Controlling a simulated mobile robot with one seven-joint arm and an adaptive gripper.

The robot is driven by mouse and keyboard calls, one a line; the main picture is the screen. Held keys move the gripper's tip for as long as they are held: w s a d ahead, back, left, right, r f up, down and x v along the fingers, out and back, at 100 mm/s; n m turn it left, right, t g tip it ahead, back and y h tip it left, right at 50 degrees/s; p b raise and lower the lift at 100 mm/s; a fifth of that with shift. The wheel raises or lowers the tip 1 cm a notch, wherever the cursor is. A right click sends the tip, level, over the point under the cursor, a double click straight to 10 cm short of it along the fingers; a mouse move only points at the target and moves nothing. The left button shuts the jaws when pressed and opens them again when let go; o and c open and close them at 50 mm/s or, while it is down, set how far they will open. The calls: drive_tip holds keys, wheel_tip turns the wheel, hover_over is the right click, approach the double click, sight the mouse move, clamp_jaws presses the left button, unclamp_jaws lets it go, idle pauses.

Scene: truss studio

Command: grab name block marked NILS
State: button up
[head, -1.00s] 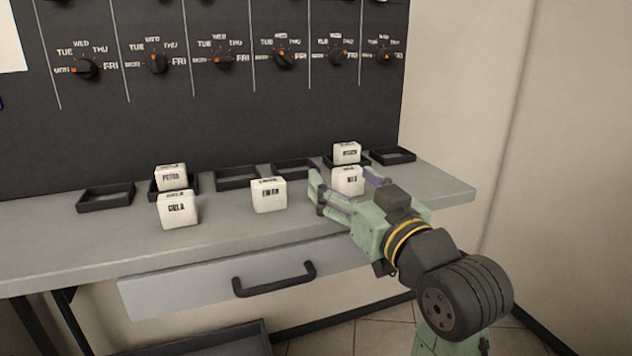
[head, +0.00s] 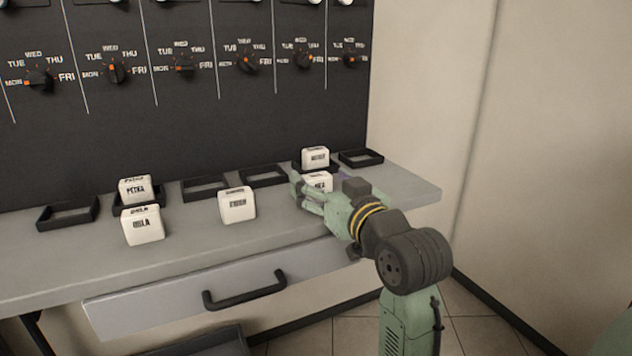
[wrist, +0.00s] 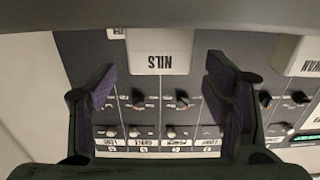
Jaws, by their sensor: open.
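The white NILS block (wrist: 160,58) shows upside down near the top of the wrist view, in line with the gap between my fingers. In the head view the NILS block (head: 318,180) stands at the right of the grey table, its lower part hidden by my gripper. My gripper (wrist: 160,82) is open, one finger to each side of the block's line, with space showing left and right of it. In the head view my gripper (head: 319,186) is at the block from the front. How deep the block sits between the fingers I cannot tell.
White blocks stand nearby: one in a tray behind (head: 315,158), another to the left (head: 237,205), and two farther left (head: 142,225) (head: 135,190). Black trays line the back, including an empty one at right (head: 361,158). A drawer handle (head: 245,290) juts out below.

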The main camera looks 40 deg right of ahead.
drive_tip(key=shift+w+d, duration=0.2)
drive_tip(key=shift+w, duration=0.5)
drive_tip(key=shift+c, duration=0.4)
drive_tip(key=c, duration=1.2)
drive_tip(key=shift+o, duration=0.2)
